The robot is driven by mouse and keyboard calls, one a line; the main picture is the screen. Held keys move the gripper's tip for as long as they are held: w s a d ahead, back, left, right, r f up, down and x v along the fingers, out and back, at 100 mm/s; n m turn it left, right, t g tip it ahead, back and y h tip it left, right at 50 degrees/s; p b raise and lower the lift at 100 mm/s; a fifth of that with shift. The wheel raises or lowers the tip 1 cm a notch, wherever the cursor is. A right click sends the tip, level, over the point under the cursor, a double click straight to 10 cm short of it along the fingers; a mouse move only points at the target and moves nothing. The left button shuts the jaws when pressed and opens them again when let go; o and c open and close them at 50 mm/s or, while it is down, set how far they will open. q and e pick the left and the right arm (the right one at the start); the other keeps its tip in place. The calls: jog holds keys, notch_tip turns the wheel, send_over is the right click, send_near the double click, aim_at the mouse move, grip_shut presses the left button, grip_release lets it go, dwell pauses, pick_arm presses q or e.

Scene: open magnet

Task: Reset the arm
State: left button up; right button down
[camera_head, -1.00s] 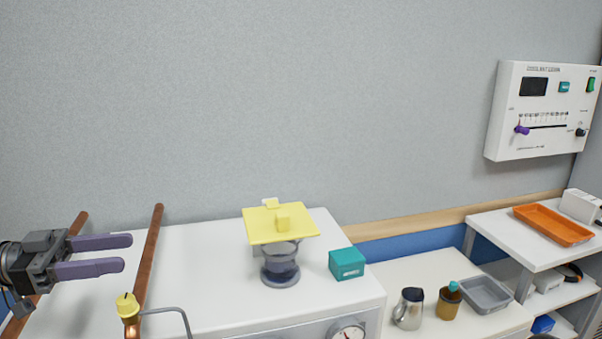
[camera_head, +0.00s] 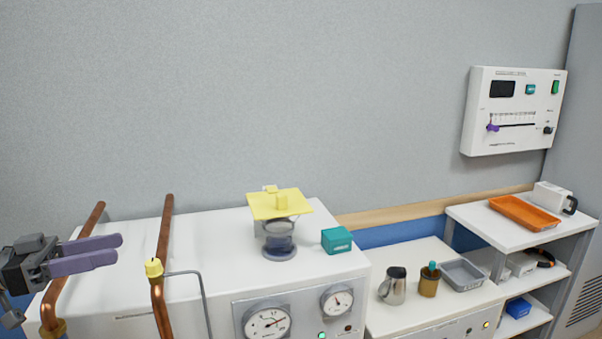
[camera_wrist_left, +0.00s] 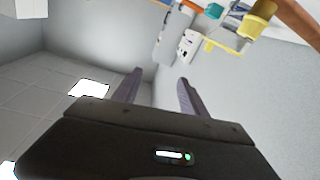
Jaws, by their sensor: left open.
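My left gripper (camera_head: 92,255) is at the left edge of the head view, in front of the copper pipes and above the white cabinet top. Its two purple fingers are apart with nothing between them. In the left wrist view the same fingers (camera_wrist_left: 160,85) point away, with empty air between them. The right gripper does not show in either view.
Two copper pipes (camera_head: 166,240), one with a yellow knob (camera_head: 153,267), rise close by my left gripper. A wall panel (camera_head: 515,110) hangs right.

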pick_arm(q)
jog(key=w+d+r+n+t+y, duration=0.3)
jog(key=d+r+n, duration=0.15)
jog(key=d, duration=0.35)
jog(key=w+d+r+n+t+y, duration=0.2)
jog(key=d+r+n+t+y, duration=0.1)
jog(key=d+r, duration=0.3)
jog(key=w+d+f+n+g+y, duration=0.1)
jog(key=w+d+f+y, duration=0.15)
jog(key=d+f, duration=0.7)
jog(key=w+d+f+g+y, duration=0.1)
jog(key=w+d+f+y, duration=0.15)
jog(key=d+f, duration=0.7)
jog(key=s+a+f+n+g+y, duration=0.1)
jog(key=s+f+g, duration=0.15)
jog(key=f, duration=1.25)
jog(key=s+a+f+g, duration=0.2)
jog(key=s+f, duration=0.1)
jog(key=f, duration=1.2)
jog(key=s+a+f+n+g, duration=0.2)
jog(key=s+f+g, duration=0.5)
jog(key=s+f, duration=1.6)
jog(key=shift+s+n, duration=0.35)
jog(key=shift+n, duration=0.3)
